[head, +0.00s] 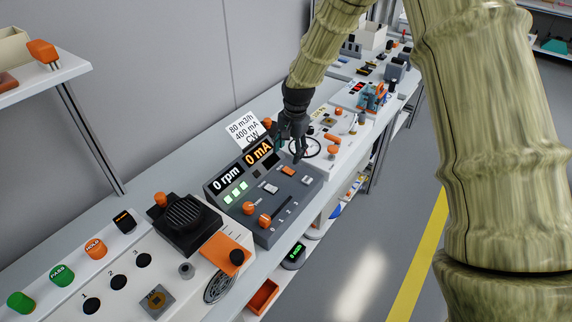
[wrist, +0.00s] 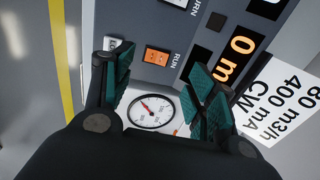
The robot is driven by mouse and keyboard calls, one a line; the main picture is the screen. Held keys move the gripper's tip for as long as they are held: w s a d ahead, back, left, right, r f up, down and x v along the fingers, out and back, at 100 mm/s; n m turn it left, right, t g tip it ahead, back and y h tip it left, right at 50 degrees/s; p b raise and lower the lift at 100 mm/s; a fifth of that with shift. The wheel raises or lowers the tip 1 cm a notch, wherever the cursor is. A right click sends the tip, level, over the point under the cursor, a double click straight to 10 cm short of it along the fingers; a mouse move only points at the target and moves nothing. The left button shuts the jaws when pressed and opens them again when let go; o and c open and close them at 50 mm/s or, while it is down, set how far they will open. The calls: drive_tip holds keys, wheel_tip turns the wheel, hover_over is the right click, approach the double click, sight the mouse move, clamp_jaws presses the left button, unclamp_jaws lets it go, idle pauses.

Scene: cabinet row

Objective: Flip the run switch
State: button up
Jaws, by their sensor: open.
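The run switch is an orange rocker (wrist: 157,55) with the label RUN beside it in the wrist view. In the head view the orange rocker (head: 288,171) sits on the grey control panel (head: 290,195). My gripper (head: 296,150) hangs above the far end of this panel. In the wrist view my gripper (wrist: 160,95) is open, with its teal finger pads wide apart and nothing between them. The rocker lies beyond the fingertips, a little up from the gap's middle. The gap between fingertips and rocker is hard to judge.
Displays read 0 rpm (head: 227,178) and 0 mA (head: 258,152). A round gauge (wrist: 151,111) lies between the fingers in the wrist view. A white sign (head: 246,129) stands behind the panel. Orange knobs (head: 250,208) and a black speaker-like unit (head: 187,224) are nearer.

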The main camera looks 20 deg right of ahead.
drive_tip(key=p, duration=0.1)
hover_over(287, 172)
drive_tip(key=f, duration=0.5)
drive_tip(key=shift+s+d+f, duration=0.1)
drive_tip(key=shift+s+d, duration=0.1)
drive_tip(key=shift+d, duration=0.2)
drive_tip(key=shift+a+f, duration=0.1)
drive_tip(key=shift+f, duration=0.25)
drive_tip(key=shift+w+a+f+p, duration=0.15)
drive_tip(key=shift+f+p, duration=0.3)
drive_tip(key=shift+f, duration=1.1)
